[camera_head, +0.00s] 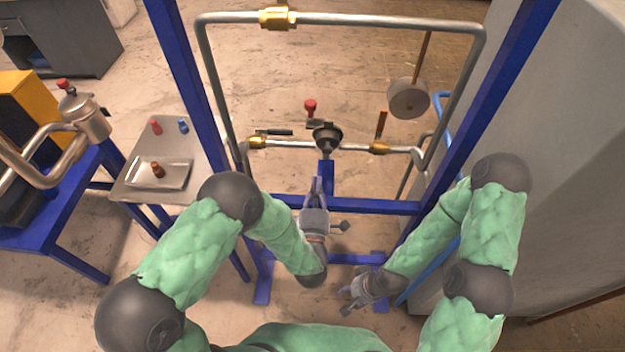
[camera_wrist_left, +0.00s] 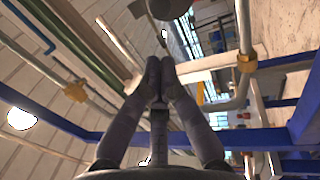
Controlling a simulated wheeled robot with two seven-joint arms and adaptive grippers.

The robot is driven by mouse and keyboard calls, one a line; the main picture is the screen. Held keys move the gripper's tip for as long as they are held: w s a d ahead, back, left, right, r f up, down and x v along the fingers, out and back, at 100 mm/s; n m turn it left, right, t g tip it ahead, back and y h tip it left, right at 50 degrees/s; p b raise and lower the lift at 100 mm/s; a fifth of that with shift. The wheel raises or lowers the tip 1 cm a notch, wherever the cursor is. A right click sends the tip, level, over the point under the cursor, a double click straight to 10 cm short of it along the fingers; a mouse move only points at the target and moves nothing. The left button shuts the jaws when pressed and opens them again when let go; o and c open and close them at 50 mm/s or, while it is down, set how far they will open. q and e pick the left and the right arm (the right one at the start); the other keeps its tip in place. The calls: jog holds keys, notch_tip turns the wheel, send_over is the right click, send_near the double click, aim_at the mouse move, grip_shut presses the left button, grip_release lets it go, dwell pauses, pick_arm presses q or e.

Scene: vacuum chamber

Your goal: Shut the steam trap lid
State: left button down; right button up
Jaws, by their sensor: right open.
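A dark bowl-shaped fitting (camera_head: 327,138), which looks like the steam trap, sits on the horizontal pipe in the middle of the blue frame. Its dark top appears open, with a small lid-like piece and a red knob (camera_head: 310,105) behind it; exactly how they join is too small to tell. My left gripper (camera_head: 317,180) is just below and in front of the fitting, pointing at it, apart from it. Its fingers converge at the tips in the left wrist view (camera_wrist_left: 160,68), with nothing between them. A dark rounded part (camera_wrist_left: 168,8) shows above them. My right gripper (camera_head: 346,300) is low, open and empty.
Blue frame posts (camera_head: 475,125) and grey pipes (camera_head: 380,22) surround the fitting. A black-handled valve (camera_head: 272,132) is to its left, a round grey disc (camera_head: 408,98) to its upper right. A side table (camera_head: 125,190) holds a tray and small pieces. A grey cabinet (camera_head: 570,180) stands right.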

aim_at(319, 146)
pick_arm(q)
jog(key=b+x, duration=0.1)
jog(key=x, duration=1)
jog(key=shift+w, duration=0.3)
jog(key=shift+r, duration=0.1)
jog(key=shift+w+r+g+p, duration=0.15)
jog(key=shift+r+g+p, duration=0.1)
jog(key=shift+g+p, duration=0.2)
